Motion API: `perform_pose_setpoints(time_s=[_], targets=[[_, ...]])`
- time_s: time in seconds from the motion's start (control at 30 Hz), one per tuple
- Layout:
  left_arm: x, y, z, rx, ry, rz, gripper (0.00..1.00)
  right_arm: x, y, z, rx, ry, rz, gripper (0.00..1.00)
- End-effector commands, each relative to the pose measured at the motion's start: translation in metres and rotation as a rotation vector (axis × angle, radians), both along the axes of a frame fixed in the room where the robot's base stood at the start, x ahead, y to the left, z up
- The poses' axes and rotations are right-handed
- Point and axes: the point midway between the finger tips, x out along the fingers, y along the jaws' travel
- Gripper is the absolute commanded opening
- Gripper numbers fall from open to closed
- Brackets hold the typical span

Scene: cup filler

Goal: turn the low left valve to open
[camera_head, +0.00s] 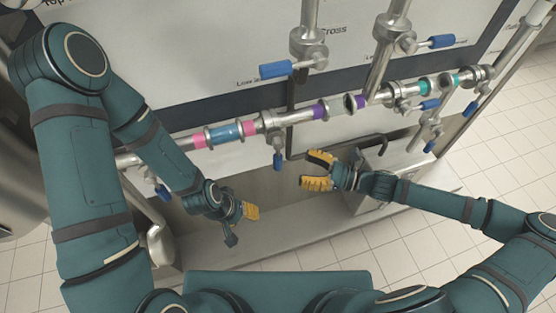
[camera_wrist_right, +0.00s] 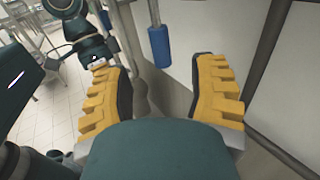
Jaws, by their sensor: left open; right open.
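Valves with blue handles line the metal pipe (camera_head: 285,117). One blue handle (camera_head: 277,160) hangs straight down below the pipe's middle. Another blue handle (camera_head: 162,193) hangs at the lower left end, beside my left forearm. I cannot tell from the labels which is the low left valve. My right gripper (camera_head: 318,172) is open and empty, to the right of the middle handle and apart from it. In the right wrist view, a vertical blue handle (camera_wrist_right: 159,47) shows beyond the open fingers. My left gripper (camera_head: 244,215) is open, low and left of the right gripper; its fingers are partly hidden.
Two upper valves have sideways blue handles (camera_head: 275,70) (camera_head: 441,41). More blue handles (camera_head: 430,104) crowd the pipe's right end. A steel box (camera_head: 395,170) stands behind my right wrist. A metal ledge (camera_head: 290,240) lies below, with open tiled floor in front.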

Motion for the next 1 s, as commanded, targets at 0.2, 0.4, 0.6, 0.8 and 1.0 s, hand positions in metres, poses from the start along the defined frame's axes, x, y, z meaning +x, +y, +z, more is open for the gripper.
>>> perform_pose_setpoints(time_s=[0.2,0.4,0.6,0.8,1.0], targets=[[-0.002,0.000,-0.006,0.000,0.004,-0.003,0.47,0.011,0.043,0.000,0.003,-0.002,0.004,0.58],[-0.003,0.000,-0.008,-0.002,0.006,-0.004,0.47,0.018,0.068,0.000,0.002,-0.001,0.003,0.58],[-0.003,-0.001,-0.009,-0.002,0.007,-0.006,0.47,0.021,0.078,0.000,0.000,0.001,0.001,0.58],[-0.003,-0.001,-0.009,-0.002,0.007,-0.006,0.47,0.022,0.078,0.000,-0.001,0.000,0.001,0.58],[-0.003,0.000,-0.009,-0.002,0.007,-0.006,0.47,0.021,0.078,0.000,-0.001,0.000,0.001,0.15]])
